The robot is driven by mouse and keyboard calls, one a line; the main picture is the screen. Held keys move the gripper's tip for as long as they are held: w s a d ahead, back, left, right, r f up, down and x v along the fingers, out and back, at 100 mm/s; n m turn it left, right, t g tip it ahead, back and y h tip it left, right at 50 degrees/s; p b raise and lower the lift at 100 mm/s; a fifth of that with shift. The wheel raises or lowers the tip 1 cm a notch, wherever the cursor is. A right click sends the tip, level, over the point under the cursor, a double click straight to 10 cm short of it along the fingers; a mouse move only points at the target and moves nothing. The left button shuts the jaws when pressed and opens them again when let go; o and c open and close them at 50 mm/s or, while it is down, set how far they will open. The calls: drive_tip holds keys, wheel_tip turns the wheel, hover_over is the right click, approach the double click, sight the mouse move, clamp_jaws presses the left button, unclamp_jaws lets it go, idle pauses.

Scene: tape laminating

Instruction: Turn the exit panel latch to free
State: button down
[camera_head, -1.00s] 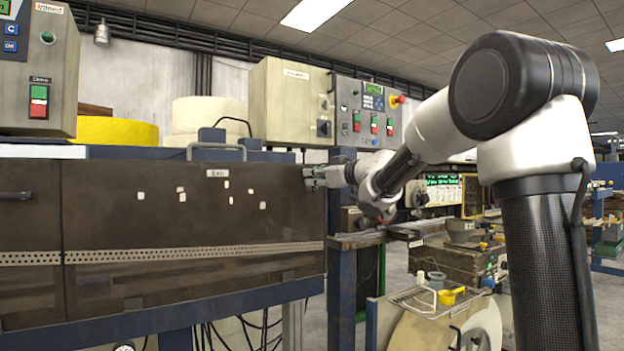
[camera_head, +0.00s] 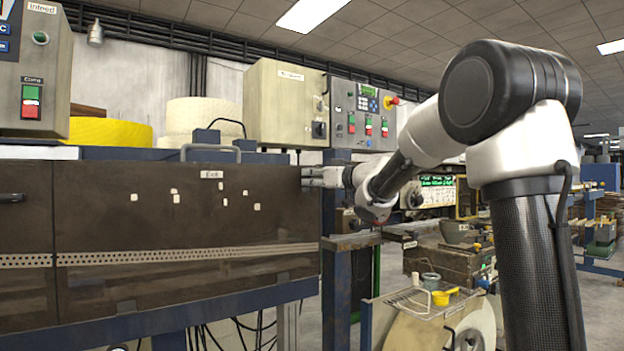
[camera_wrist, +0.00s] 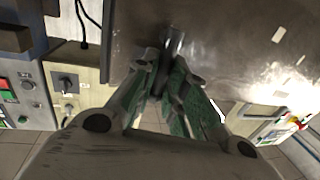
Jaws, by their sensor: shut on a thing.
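The exit panel (camera_head: 180,225) is a dark brown, see-through-looking cover with a small "Exit" label (camera_head: 211,174) and a grey handle on top. My gripper (camera_head: 312,178) is at the panel's upper right edge. In the wrist view, the green-padded fingers of my gripper (camera_wrist: 168,82) close around a small dark latch (camera_wrist: 174,44) at the edge of the panel (camera_wrist: 235,45). The latch's lower part is hidden between the fingers. In the head view my gripper covers the latch, and its turn angle cannot be told.
A beige control box (camera_head: 285,105) and a grey button panel (camera_head: 362,115) stand above and behind the panel. A blue post (camera_head: 335,260) stands below my gripper. A cluttered bench (camera_head: 450,262) and a wire tray (camera_head: 408,302) are to the right.

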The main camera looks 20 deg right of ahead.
drive_tip(key=c, duration=1.5)
unclamp_jaws()
drive_tip(key=shift+f, duration=0.1)
drive_tip(key=shift+o, duration=0.2)
drive_tip(key=shift+d, duration=0.1)
drive_tip(key=v, duration=1.2)
